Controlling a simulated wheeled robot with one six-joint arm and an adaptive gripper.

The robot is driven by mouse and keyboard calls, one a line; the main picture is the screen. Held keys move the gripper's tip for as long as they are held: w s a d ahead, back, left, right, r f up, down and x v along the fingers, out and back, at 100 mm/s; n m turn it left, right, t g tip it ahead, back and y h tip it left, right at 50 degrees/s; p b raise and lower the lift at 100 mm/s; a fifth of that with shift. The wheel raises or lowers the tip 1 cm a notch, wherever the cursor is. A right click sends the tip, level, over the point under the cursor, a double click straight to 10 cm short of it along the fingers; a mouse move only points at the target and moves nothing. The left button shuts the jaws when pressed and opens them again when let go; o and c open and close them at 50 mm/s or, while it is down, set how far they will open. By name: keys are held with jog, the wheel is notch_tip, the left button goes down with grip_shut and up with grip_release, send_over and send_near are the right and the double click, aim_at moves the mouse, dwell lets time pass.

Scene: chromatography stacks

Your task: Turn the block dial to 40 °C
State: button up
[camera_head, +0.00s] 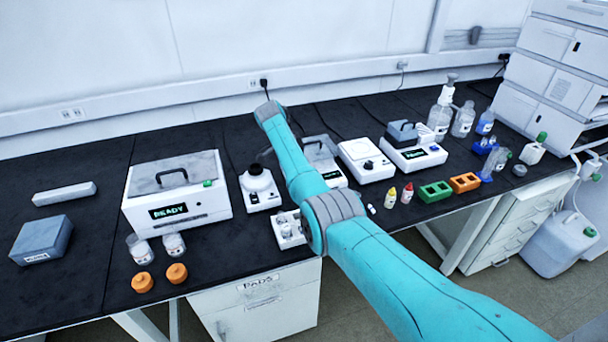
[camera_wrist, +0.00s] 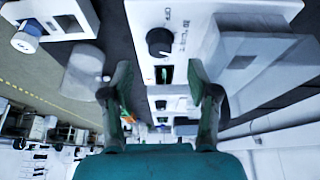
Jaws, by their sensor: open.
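The block dial, a black round knob (camera_wrist: 160,42), shows in the wrist view on a white panel with small printed marks around it. I cannot read its setting. A small green-lit display (camera_wrist: 164,75) sits just below it in the picture. In the head view, my teal arm partly covers a white unit (camera_head: 332,179) with a grey lid and green display. My gripper and the dial are hidden there.
A black-topped mixer (camera_head: 259,187) stands left of my arm and a white plate unit with a knob (camera_head: 366,160) to the right. A white box reading READY (camera_head: 178,195) is further left. A vial tray (camera_head: 289,228) sits near the front edge.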

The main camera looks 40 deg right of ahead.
jog(key=v, duration=0.6)
jog(key=shift+r, duration=0.25)
jog(key=shift+a, duration=0.1)
